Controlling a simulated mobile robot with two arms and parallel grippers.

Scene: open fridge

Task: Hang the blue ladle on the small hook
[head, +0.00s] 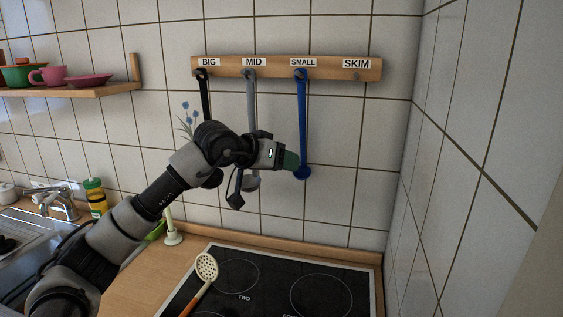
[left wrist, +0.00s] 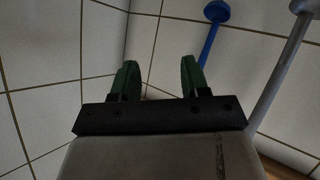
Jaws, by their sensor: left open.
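The blue ladle (head: 302,120) hangs upright, bowl down, at the small hook (head: 301,73) under the SMALL label on the wooden rack (head: 335,67). My left gripper (head: 291,160) is beside the ladle's lower end, just left of its bowl. In the left wrist view, my left gripper (left wrist: 160,80) has its green fingers spread with nothing between them. The blue ladle (left wrist: 210,42) shows there beyond the right finger, outside the jaws. My right gripper is in neither view.
A black ladle (head: 204,98) hangs under BIG and a grey ladle (head: 250,100) under MID, partly behind my left arm. The SKIM hook (head: 357,76) is empty. A skimmer (head: 206,268) lies on the stove (head: 262,285). A tiled side wall (head: 450,160) stands at right.

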